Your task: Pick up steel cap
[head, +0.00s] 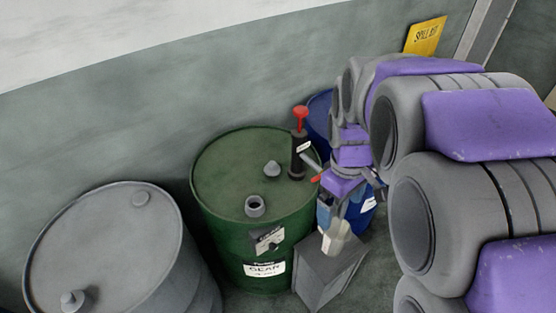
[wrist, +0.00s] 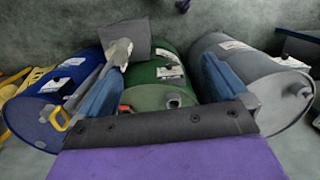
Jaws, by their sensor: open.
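The green drum (head: 225,170) stands upright in the head view. I cannot tell which cap is the steel one. My gripper (head: 344,218) hangs right of the green drum, apart from the caps. In the wrist view, its blue fingers (wrist: 164,65) are spread wide, with no cap between them. The green drum's ring (wrist: 173,101) shows there.
A dark pump with a red handle (head: 300,117) stands on the green drum's right rim, close to my arm. A blue drum (wrist: 42,112) is partly hidden in the head view. A grey box (head: 322,277) stands beside the green drum. The wall (head: 130,130) is behind.

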